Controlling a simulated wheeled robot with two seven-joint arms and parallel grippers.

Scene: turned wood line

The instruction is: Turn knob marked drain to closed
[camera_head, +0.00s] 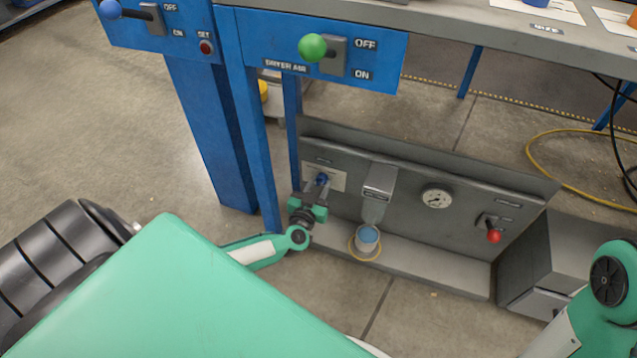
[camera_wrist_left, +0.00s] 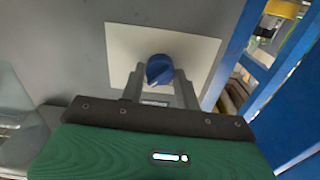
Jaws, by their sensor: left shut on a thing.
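The blue knob (camera_head: 322,179) sits on a pale label plate on the left part of the grey panel (camera_head: 400,205). My left gripper (camera_head: 320,184) reaches it from the front, and its fingers are shut on it. In the left wrist view the knob (camera_wrist_left: 160,69) shows between the two grey fingertips of my left gripper (camera_wrist_left: 160,78), with the white plate (camera_wrist_left: 120,45) behind it. The lettering on the plate is too small to read. My right arm shows at the lower right of the head view, but its gripper is out of view.
Right of the knob are a spout (camera_head: 379,182) over a cup (camera_head: 367,240), a gauge (camera_head: 436,198) and a red-knobbed lever (camera_head: 493,236). Blue table legs (camera_head: 258,150) stand close left of the panel. A grey cabinet (camera_head: 570,255) is at right.

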